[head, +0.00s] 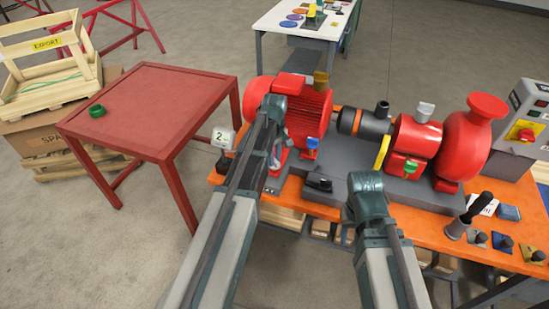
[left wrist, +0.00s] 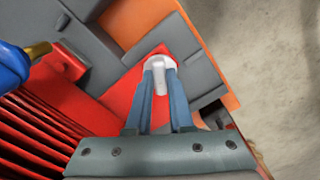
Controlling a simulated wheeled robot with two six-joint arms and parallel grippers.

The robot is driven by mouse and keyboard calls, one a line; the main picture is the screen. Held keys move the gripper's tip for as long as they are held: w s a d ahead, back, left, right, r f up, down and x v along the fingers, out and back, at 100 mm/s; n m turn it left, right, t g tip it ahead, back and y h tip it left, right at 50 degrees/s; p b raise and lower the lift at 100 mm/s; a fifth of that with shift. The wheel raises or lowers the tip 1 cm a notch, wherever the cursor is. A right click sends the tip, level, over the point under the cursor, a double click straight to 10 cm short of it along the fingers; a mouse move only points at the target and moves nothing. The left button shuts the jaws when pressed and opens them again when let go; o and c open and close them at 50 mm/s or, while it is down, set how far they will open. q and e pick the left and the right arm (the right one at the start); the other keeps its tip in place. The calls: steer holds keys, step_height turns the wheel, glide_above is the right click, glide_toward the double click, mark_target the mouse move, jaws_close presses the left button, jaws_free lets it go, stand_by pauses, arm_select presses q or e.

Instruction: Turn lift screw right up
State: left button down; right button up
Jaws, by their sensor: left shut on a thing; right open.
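My left gripper (head: 277,158) is at the near left foot of the red motor (head: 308,115). In the left wrist view, my left gripper (left wrist: 160,88) is shut on a pale grey screw head (left wrist: 158,63). That screw stands at a red foot (left wrist: 180,45) of the motor. The screw's lower part is hidden. A blue-headed screw (head: 312,142) stands at another motor foot, apart from the gripper; a blue knob (left wrist: 10,68) on a brass stem shows in the left wrist view. My right gripper (head: 365,188) is over the skid's front edge; its fingers are mostly hidden.
The orange bench (head: 435,225) carries the grey skid plate (head: 345,170), a red pump (head: 470,140) and a coupling (head: 365,122).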

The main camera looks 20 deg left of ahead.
arm_select(q)
steer(key=m, duration=0.4)
steer(key=shift+m, duration=0.3)
steer(key=m, duration=0.4)
steer(key=shift+m, duration=0.3)
steer(key=m, duration=0.4)
steer(key=shift+m, duration=2.1)
steer(key=c, duration=0.8)
jaws_free()
steer(key=shift+r, duration=0.15)
